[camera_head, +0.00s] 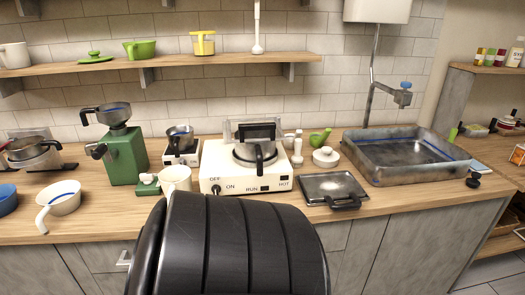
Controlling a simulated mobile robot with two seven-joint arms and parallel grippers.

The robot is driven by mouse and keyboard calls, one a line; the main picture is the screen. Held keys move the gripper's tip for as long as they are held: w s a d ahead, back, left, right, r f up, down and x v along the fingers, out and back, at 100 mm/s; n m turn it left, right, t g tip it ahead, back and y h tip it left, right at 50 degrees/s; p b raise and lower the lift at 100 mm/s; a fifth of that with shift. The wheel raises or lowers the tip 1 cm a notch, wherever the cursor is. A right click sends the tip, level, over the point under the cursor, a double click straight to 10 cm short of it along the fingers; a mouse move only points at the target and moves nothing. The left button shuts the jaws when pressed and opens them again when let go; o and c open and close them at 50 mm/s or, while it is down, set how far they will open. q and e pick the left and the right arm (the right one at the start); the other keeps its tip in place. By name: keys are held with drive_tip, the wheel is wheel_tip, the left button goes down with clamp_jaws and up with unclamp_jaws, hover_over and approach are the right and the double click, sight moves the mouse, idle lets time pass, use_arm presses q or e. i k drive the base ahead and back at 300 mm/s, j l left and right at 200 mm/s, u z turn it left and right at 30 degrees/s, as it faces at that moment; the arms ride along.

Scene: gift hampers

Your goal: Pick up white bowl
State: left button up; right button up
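A white bowl (64,200) with a blue band inside its rim sits on the wooden counter at the left. A white handle-like piece sticks out from its lower left side. It stands upright and nothing touches it from above. Neither my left gripper nor my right gripper shows in the head view.
A blue bowl (7,200) is left of the white bowl, cut by the picture edge. A green grinder (126,157) stands behind it to the right, a white mug (175,179) farther right. A white stove (245,170) and metal sink (405,158) follow. Counter before the grinder is clear.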

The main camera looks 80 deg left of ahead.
sight(61, 199)
drive_tip(key=u, duration=0.45)
drive_tip(key=k+u, duration=0.1)
drive_tip(key=u, duration=0.35)
drive_tip(key=l+u, duration=0.1)
drive_tip(key=u, duration=0.4)
drive_tip(key=k+u, duration=0.1)
drive_tip(key=u, duration=1.25)
drive_tip(key=k+j+u, duration=0.1)
drive_tip(key=u, duration=0.4)
